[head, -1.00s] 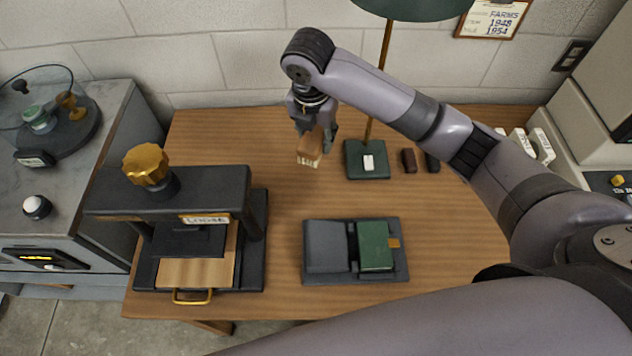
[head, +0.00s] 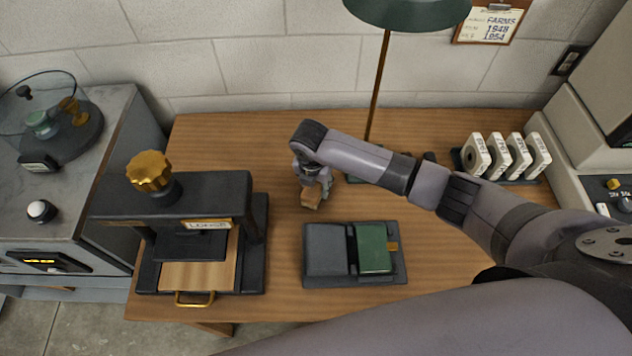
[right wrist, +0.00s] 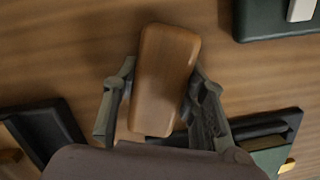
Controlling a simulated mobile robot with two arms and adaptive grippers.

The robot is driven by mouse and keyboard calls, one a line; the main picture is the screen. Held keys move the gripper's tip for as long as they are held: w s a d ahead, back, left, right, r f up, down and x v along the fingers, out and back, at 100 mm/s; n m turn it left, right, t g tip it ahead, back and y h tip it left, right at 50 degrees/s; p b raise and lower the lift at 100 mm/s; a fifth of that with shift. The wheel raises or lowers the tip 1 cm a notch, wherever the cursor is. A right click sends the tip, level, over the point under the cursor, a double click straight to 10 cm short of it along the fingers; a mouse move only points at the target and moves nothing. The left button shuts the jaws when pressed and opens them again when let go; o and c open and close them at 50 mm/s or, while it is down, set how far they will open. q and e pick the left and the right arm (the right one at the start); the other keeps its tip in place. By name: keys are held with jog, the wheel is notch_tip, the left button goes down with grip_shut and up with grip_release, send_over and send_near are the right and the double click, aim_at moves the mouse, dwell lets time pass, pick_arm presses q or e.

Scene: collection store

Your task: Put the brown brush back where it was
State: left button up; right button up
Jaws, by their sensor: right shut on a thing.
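The brown brush (head: 311,198) is between the fingers of my right gripper (head: 315,188), low over the wooden table (head: 450,235), behind the black tray with the green book. In the right wrist view the brush's smooth wooden back (right wrist: 165,80) faces the camera, with the fingers of my right gripper (right wrist: 160,105) on either side. The bristles are hidden there, and I cannot tell whether they touch the table. My left gripper is not in view.
A black press (head: 205,225) with a gold knob stands at left. The black tray (head: 312,283) holds a green book (head: 373,248). A lamp (head: 378,90) stands behind my right arm. A rack of white labelled items (head: 505,155) is at back right. The table's front right is clear.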

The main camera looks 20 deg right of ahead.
jog(key=shift+f, duration=0.15)
jog(key=o, duration=1)
jog(key=r, duration=0.4)
jog(key=s+r, duration=0.1)
jog(key=r, duration=0.3)
jog(key=a+r, duration=0.1)
jog(key=r, duration=0.3)
jog(key=shift+s+a+r+b, duration=0.1)
jog(key=shift+s+b, duration=0.15)
jog(key=shift+b, duration=0.05)
